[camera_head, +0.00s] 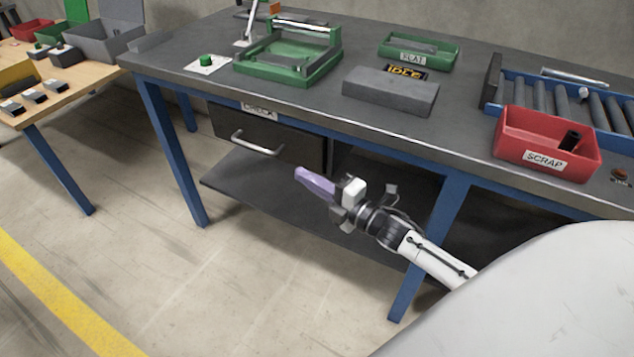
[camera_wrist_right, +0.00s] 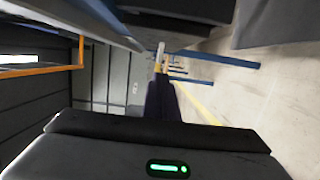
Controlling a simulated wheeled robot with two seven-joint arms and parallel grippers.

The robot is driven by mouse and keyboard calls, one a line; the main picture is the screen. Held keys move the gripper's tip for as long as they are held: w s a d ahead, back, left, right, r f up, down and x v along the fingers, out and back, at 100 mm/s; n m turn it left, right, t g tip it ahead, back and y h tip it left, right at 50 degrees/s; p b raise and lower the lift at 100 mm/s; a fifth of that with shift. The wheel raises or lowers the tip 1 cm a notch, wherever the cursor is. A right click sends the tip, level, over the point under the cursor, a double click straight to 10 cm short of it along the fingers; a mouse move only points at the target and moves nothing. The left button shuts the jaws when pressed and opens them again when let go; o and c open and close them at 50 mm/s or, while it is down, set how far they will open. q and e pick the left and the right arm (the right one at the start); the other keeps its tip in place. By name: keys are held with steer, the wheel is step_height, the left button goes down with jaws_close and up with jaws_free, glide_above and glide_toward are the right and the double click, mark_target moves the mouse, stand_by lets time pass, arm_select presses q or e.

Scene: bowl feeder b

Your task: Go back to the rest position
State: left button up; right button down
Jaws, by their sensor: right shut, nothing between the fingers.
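My right gripper (camera_head: 304,174) is in front of the workbench, lower in the picture than the tabletop edge. Its purple fingers are shut with nothing between them and point left, near the drawer handle (camera_head: 257,147) but apart from it in the picture. In the right wrist view the shut fingers (camera_wrist_right: 161,98) show dark and narrow at the centre. My left gripper is in neither view.
The workbench (camera_head: 200,82) carries a green fixture (camera_head: 262,74), a grey block (camera_head: 390,91), a green tray (camera_head: 418,57), a red scrap bin (camera_head: 510,147) and a roller conveyor (camera_head: 540,98). A lower shelf (camera_head: 240,185) lies behind my gripper. Open floor (camera_head: 200,300) lies at left.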

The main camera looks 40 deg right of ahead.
steer(key=shift+v, duration=1.65)
